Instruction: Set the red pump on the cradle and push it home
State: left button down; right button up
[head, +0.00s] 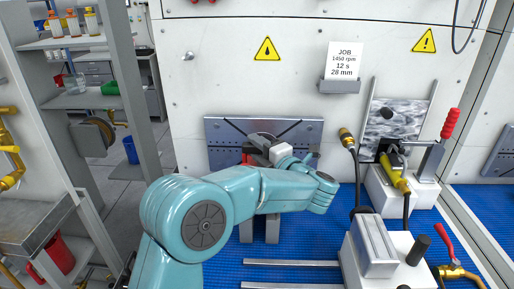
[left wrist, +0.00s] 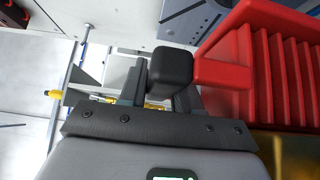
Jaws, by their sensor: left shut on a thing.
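The red pump (left wrist: 285,55) fills the right of the left wrist view, with a ribbed red body and a black block-shaped grip (left wrist: 172,70) on a red arm. My left gripper (left wrist: 163,92) is shut on that grip. In the head view only a little of the red pump (head: 246,159) shows behind my left arm, in front of a grey metal plate (head: 222,130). Two grey uprights (head: 272,230) below my arm may be part of the cradle. Whether the pump touches it is hidden. My right gripper is not in view.
A white block with a yellow-ended hose (head: 400,180) and a red-handled clamp (head: 449,124) stands at right. A white box (head: 390,270) with a black knob is at front right. Metal rails (head: 290,263) lie on the blue mat (head: 330,230). Shelves (head: 75,42) stand at left.

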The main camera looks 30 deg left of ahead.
pick_arm(q)
jog(key=shift+w+a+r+p, duration=0.25)
jog(key=shift+w+a, duration=0.25)
jog(key=shift+w, duration=0.25)
jog(key=shift+w+a+r+p, duration=0.15)
jog(key=shift+w+a+p, duration=0.25)
jog(key=shift+w, duration=0.35)
dwell(0.7)
jog(key=c, duration=0.9)
grip_release()
jog(key=shift+o, duration=0.9)
jog(key=shift+s, duration=0.15)
jog(key=shift+f, duration=0.65)
jog(key=b+v, duration=0.3)
jog(key=v, duration=1.3)
jog(key=shift+r, duration=0.35)
